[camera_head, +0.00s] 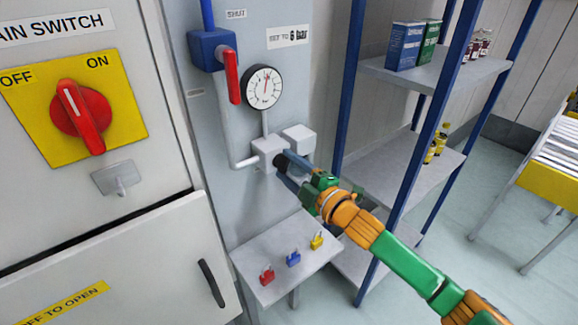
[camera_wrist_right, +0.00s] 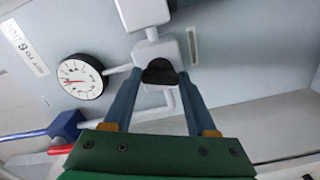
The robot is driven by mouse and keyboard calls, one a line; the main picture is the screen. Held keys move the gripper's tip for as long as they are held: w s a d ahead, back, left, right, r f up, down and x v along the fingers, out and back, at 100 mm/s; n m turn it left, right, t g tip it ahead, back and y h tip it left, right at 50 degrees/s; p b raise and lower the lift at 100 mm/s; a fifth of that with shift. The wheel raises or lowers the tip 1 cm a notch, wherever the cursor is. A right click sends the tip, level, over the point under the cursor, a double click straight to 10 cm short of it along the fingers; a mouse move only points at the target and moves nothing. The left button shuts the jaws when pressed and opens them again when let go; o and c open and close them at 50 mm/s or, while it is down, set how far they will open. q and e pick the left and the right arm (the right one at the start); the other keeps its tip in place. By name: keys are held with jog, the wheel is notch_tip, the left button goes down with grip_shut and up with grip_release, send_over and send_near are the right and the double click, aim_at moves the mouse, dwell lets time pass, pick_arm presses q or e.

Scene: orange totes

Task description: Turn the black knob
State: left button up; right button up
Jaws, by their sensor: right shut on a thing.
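The black knob (camera_head: 279,161) sits on a white valve block (camera_head: 266,151) on the grey panel, below the pressure gauge. In the wrist view the knob (camera_wrist_right: 159,72) is between the two blue fingers of my right gripper (camera_wrist_right: 158,82). In the head view the right gripper (camera_head: 284,164) reaches the knob from the lower right and is shut on it, partly hiding it. The round white gauge (camera_head: 262,87) has a needle pointing roughly upward. A sign above it reads "SET TO 6 bar" (camera_head: 288,37). My left gripper is not in view.
A blue valve with a red lever (camera_head: 232,77) is left of the gauge. A red main switch (camera_head: 82,110) is on the cabinet at left. Below, a small shelf (camera_head: 287,257) holds red, blue and yellow padlocks. A blue-framed rack (camera_head: 435,72) stands right of the panel.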

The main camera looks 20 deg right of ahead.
dwell(0.4)
jog(key=o, duration=1.4)
jog(key=shift+c, duration=0.2)
jog(key=shift+s+d+f, duration=0.15)
jog(key=shift+s, duration=0.1)
jog(key=b+v, duration=0.2)
jog(key=v, duration=0.4)
jog(key=shift+s+b, duration=0.3)
